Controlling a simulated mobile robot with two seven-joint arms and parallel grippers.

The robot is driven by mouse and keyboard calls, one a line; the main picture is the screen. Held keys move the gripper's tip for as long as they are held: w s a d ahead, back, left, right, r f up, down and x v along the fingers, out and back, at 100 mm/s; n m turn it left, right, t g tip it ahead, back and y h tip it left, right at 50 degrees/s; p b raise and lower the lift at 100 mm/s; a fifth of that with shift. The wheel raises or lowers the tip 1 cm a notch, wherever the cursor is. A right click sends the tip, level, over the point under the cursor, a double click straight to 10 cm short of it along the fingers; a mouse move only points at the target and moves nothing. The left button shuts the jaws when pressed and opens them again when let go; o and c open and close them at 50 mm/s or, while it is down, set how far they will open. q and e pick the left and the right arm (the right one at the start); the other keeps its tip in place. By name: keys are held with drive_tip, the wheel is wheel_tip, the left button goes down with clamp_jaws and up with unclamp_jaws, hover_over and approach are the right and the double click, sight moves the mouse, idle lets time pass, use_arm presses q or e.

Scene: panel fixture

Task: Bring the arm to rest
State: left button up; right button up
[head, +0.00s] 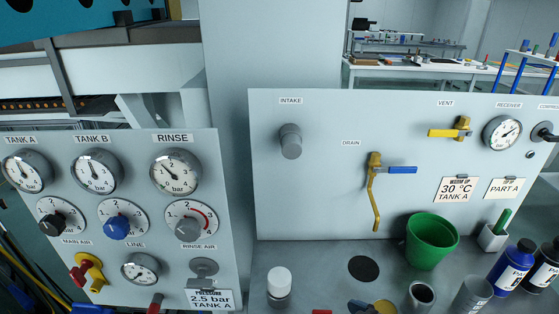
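Neither of my grippers shows in the head view, and I cannot make out an arm for certain. The left panel (130,215) carries gauges and knobs: the TANK A gauge (27,171), TANK B gauge (97,172), RINSE gauge (175,172), a black knob (53,224), a blue knob (118,227) and a grey knob (188,228).
A white-capped jar (279,285), metal cup (420,297) and dark blue bottle (512,267) stand nearby. The lower panel edge and bench front are cut off.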

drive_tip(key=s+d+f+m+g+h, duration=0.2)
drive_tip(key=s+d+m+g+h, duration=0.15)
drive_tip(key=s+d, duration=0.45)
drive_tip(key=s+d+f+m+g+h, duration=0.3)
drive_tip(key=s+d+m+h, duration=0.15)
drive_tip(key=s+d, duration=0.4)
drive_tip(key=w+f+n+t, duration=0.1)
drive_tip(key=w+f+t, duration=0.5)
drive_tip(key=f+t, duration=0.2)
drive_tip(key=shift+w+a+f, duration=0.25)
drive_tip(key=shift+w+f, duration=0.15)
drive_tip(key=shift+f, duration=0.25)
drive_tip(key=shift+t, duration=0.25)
